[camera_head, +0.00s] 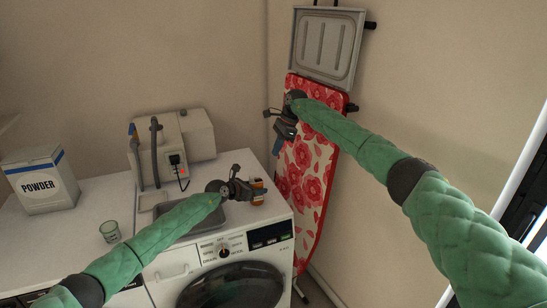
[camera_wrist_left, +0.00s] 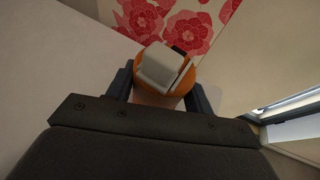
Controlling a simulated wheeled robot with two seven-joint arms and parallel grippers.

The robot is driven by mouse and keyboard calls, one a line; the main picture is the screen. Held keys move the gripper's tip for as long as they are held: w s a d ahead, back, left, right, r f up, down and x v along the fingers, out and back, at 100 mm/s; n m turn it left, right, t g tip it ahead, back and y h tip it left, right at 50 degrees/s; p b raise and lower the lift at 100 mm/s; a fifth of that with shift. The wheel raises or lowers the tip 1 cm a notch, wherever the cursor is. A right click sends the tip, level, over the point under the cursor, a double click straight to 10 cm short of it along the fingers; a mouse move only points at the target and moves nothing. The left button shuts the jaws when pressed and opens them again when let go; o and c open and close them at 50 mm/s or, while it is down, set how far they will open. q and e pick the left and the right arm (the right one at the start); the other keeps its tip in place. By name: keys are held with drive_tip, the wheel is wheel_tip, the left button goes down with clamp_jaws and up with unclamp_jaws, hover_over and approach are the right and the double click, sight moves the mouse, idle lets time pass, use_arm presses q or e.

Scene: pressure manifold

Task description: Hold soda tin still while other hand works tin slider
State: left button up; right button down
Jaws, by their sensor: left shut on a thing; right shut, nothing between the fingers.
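The soda tin (camera_head: 258,199) stands on the white top near its right front corner; its body looks orange-brown. In the left wrist view its orange rim (camera_wrist_left: 163,92) shows, with a pale grey-white block-shaped slider (camera_wrist_left: 160,68) on top and a small dark part at its side. My left gripper (camera_head: 257,185) is shut on the tin, with one finger on each side in the left wrist view (camera_wrist_left: 160,85). My right gripper (camera_head: 277,150) is shut and empty, raised above and behind the tin, apart from it. The tin's lower part is partly hidden in the left wrist view.
A sink (camera_head: 192,228) lies left of the tin, under my left arm. A green cup (camera_head: 110,232), a powder box (camera_head: 41,182) and a beige machine with a hose (camera_head: 198,136) stand farther left and back. A red floral ironing board (camera_head: 307,180) leans at the right wall.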

idle(0.4)
use_arm(q)
drive_tip(key=o, duration=1.1)
